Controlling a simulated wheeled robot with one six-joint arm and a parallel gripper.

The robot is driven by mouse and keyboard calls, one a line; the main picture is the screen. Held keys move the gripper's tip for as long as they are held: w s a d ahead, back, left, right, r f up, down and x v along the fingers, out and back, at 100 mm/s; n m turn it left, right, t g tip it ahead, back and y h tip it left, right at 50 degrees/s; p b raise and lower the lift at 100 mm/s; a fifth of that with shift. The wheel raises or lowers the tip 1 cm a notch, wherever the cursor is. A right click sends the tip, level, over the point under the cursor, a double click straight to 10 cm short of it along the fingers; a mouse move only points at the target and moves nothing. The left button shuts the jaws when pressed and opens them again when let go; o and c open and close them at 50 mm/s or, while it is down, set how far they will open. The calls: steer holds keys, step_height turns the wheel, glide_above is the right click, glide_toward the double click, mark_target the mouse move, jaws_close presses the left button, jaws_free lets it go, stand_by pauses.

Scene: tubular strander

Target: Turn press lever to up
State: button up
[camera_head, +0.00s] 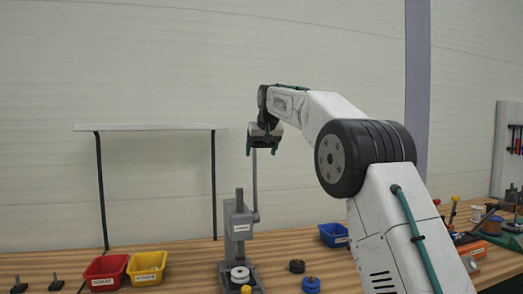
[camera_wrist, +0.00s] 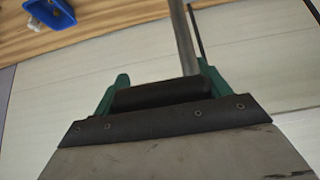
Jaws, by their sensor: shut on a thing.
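The press (camera_head: 238,228) is a grey bench press standing on the wooden bench in the head view. Its lever (camera_head: 255,185) is a grey rod that rises nearly upright from the right side of the press. My gripper (camera_head: 263,146) is at the top of the lever, pointing down. In the wrist view my gripper (camera_wrist: 160,92) has green fingers and is shut on the lever's dark grip, which lies across between them. The lever rod (camera_wrist: 182,40) runs from that grip toward the top of the picture.
Red (camera_head: 106,271) and yellow (camera_head: 147,267) bins stand left of the press. A blue bin (camera_head: 333,235) stands to the right and shows in the wrist view (camera_wrist: 50,12). A black-legged shelf frame (camera_head: 150,127) stands behind. Round parts (camera_head: 311,284) lie right of the press.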

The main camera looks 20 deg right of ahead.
steer(key=shift+f, duration=0.5)
steer(key=o, duration=1.4)
steer(key=shift+w, duration=0.2)
steer(key=v, duration=0.8)
